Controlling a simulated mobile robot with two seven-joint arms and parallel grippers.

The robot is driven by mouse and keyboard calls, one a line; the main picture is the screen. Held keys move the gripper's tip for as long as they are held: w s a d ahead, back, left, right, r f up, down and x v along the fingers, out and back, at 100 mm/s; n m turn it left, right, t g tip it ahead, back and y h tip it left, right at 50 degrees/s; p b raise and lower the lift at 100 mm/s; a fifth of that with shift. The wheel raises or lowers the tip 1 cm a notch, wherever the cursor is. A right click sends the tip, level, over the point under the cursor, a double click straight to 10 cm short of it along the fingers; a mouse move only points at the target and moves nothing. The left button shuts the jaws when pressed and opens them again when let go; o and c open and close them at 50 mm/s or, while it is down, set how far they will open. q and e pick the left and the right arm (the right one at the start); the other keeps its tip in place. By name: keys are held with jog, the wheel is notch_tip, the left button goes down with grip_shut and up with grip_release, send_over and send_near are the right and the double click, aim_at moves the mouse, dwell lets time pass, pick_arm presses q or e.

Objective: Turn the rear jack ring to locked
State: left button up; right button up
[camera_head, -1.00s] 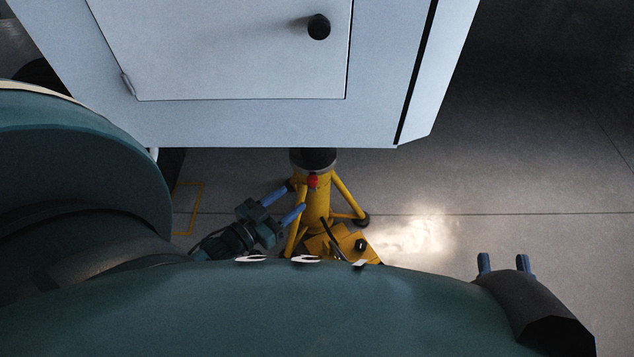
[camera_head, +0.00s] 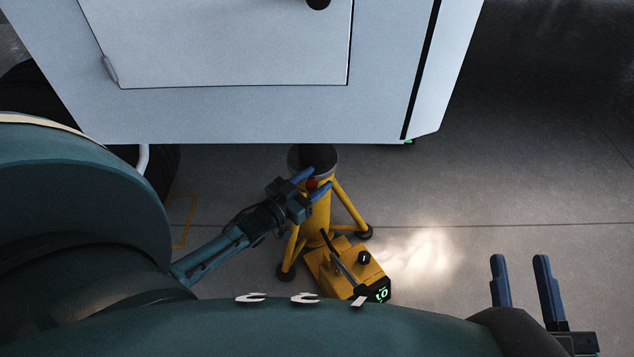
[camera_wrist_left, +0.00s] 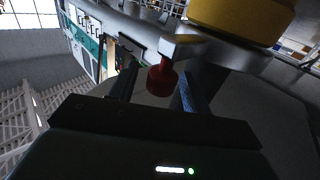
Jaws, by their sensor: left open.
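The yellow tripod jack (camera_head: 317,215) stands under the white-grey body. Near its top is a grey collar-like ring (camera_head: 294,163) with a red knob (camera_head: 312,184). In the left wrist view the red knob (camera_wrist_left: 161,80) hangs from a pale tab on the grey ring (camera_wrist_left: 230,53), beside a yellow part of the jack (camera_wrist_left: 243,18). My left gripper (camera_head: 314,179) is open, its blue fingers on either side of the knob. In the wrist view the gripper (camera_wrist_left: 158,84) shows gaps between knob and fingers. My right gripper (camera_head: 519,258) is open and empty, away from the jack.
The white-grey body (camera_head: 260,115) overhangs the jack. A yellow pump box (camera_head: 325,268) with a lever and a green-lit display (camera_head: 378,292) sits on the floor at the jack's foot. The floor to the right is clear.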

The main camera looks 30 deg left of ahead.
pick_arm(q)
jog(key=shift+w+d, duration=0.2)
jog(key=shift+w, duration=0.45)
jog(key=shift+c, duration=0.6)
grip_shut()
